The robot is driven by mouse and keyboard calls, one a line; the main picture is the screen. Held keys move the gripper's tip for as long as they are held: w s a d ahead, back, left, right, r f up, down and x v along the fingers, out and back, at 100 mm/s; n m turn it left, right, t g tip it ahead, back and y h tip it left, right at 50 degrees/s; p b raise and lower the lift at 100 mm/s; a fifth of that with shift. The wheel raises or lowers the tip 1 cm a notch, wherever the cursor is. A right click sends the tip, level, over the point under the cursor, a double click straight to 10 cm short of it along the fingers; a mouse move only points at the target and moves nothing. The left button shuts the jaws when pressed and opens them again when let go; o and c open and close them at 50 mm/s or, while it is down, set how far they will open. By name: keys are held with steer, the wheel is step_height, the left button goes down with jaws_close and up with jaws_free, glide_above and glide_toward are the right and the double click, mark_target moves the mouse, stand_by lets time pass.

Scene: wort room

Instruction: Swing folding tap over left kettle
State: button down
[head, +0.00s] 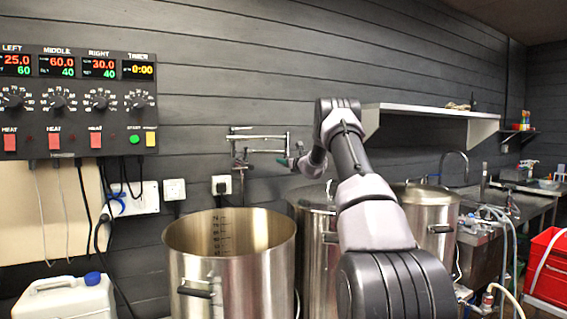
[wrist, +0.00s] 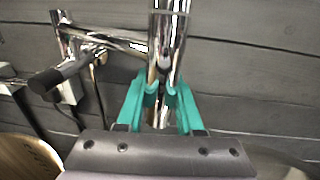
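The folding tap (head: 262,137) is a jointed chrome pipe on the dark wall, behind the kettles. The left kettle (head: 232,258) is a large open steel pot with scale marks inside. In the head view the tap's outer end hangs right of this kettle, near a second steel kettle (head: 313,200). My gripper (wrist: 162,88) has teal fingers on either side of an upright chrome pipe of the tap (wrist: 170,38). The gap is narrow, and I cannot tell whether both fingers press on the pipe. A black handle (wrist: 58,77) sticks out left of it.
A third kettle (head: 425,215) stands right of my arm. A wall shelf (head: 430,112) hangs above it. A control panel (head: 78,102) is on the left wall, and a white canister (head: 65,298) stands below it. A red crate (head: 548,268) is at far right.

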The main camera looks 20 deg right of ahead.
steer(key=shift+s+d+f, duration=0.2)
steer(key=shift+s+d, duration=0.25)
steer(key=shift+d, duration=0.25)
steer(key=c, duration=0.8)
jaws_free()
steer(key=shift+c, duration=0.2)
steer(key=o, duration=0.3)
steer(key=shift+s+d, duration=0.15)
steer(key=shift+d, duration=0.05)
steer(key=shift+a+r, duration=0.1)
steer(key=shift+a, duration=0.1)
steer(key=shift+a, duration=0.25)
steer(key=s+d, duration=0.1)
steer(key=s, duration=0.9)
steer(key=shift+s+d, duration=0.2)
steer(key=shift+d, duration=0.2)
